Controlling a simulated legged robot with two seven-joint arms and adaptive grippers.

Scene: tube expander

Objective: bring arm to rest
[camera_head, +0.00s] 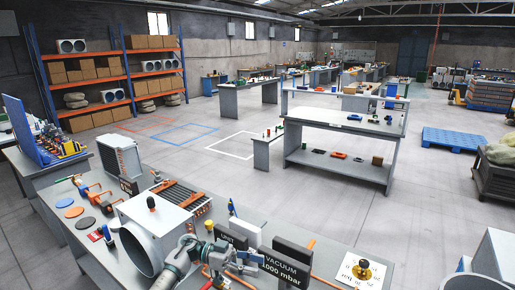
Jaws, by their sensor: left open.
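My left arm comes in low at the bottom of the head view, over the front workbench (335,257). Its left gripper (254,262) is open, just in front of the dark sign (284,268) reading "VACUUM 1000 mbar". I see nothing between its fingers, though the view of them is small. Whether it touches the sign I cannot tell. My right gripper is not in view.
A white machine with a wide round opening (136,248) stands just left of my arm. A finned unit (180,193) lies behind it. A brass-coloured fitting (362,269) sits on a white plate at right. Open floor lies beyond the bench.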

